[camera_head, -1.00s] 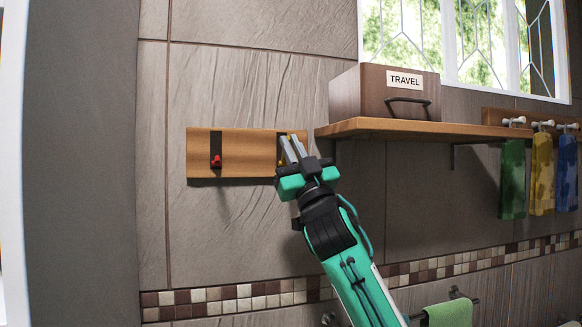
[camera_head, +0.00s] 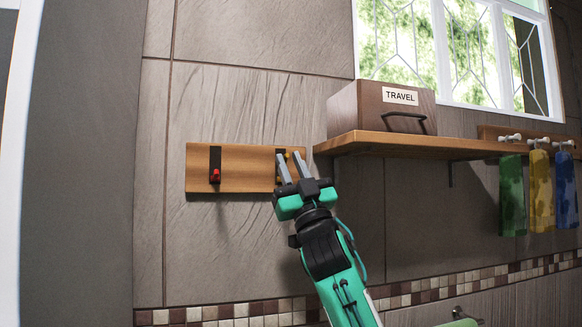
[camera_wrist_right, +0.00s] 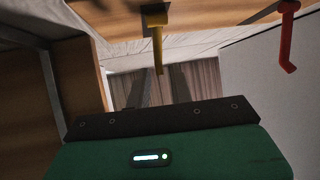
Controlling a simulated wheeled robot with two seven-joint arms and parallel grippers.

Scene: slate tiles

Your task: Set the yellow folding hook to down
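A yellow folding hook (camera_wrist_right: 157,42) is mounted on a wooden wall board (camera_head: 248,170). In the head view the fingers of my right gripper (camera_head: 289,157) mostly cover this hook and its dark backplate. That gripper is open, with its two grey fingers apart at the board's right end. In the right wrist view the yellow hook lies between the fingers, with no clear contact. Its stem points toward the gripper body from its mount; I cannot tell its exact fold angle. My left gripper is out of view.
A red hook (camera_head: 214,176) sits on the board's left part; it also shows in the right wrist view (camera_wrist_right: 288,38). A wooden shelf (camera_head: 450,147) with a TRAVEL box (camera_head: 365,110) juts out just right of the board. Towels (camera_head: 541,190) hang further right.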

